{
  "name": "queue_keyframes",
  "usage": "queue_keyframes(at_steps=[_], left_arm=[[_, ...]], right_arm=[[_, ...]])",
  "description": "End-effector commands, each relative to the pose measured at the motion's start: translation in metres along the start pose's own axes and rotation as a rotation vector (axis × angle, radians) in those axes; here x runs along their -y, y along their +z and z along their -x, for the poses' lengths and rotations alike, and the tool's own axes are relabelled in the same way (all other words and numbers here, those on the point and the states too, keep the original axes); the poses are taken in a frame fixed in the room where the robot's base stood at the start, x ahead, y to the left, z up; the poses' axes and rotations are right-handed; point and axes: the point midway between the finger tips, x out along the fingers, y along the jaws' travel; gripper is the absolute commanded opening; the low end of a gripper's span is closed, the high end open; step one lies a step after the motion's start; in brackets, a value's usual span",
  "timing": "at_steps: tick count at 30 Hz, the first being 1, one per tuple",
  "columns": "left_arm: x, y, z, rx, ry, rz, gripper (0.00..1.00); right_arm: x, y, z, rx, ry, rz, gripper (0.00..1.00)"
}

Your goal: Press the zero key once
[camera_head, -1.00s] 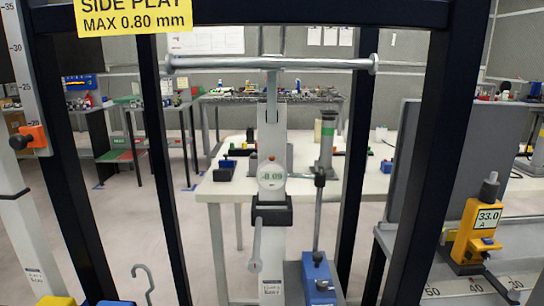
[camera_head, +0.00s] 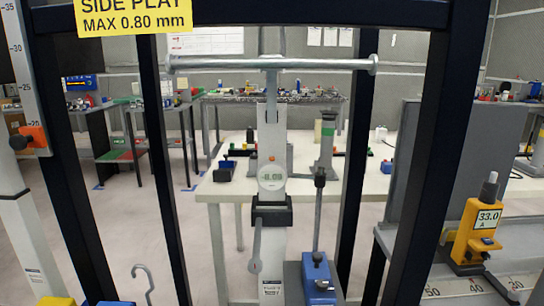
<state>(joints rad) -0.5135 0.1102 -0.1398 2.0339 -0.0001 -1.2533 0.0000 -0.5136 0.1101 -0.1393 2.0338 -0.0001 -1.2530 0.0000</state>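A round white gauge (camera_head: 271,177) with a small digital display is mounted on a pale upright post in the middle of the head view. Its display is small and blurred, and seems to read about 0.00. A small orange button (camera_head: 271,158) shows at the gauge's top edge; I cannot read any label on it. A dark knob (camera_head: 320,176) on a thin rod rises from a blue block (camera_head: 318,275) right of the post. Neither of my grippers shows, so nothing of mine is seen touching the gauge.
A dark frame with a yellow SIDE PLAY sign (camera_head: 132,16) surrounds the post. A metal crossbar (camera_head: 210,63) spans its top. A yellow instrument (camera_head: 476,235) reading 33.0 stands at right by a grey panel (camera_head: 452,165). A white table (camera_head: 240,188) with small objects stands behind.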

Motion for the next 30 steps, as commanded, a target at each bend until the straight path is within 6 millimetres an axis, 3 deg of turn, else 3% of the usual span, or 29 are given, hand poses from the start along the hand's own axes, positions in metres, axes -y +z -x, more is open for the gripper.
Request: queue_keyframes(at_steps=[20, 30], left_arm=[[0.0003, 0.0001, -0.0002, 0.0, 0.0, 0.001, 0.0], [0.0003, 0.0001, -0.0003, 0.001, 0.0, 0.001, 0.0]], right_arm=[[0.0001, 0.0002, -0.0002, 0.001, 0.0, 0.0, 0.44], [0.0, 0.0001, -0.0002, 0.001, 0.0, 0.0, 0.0]])
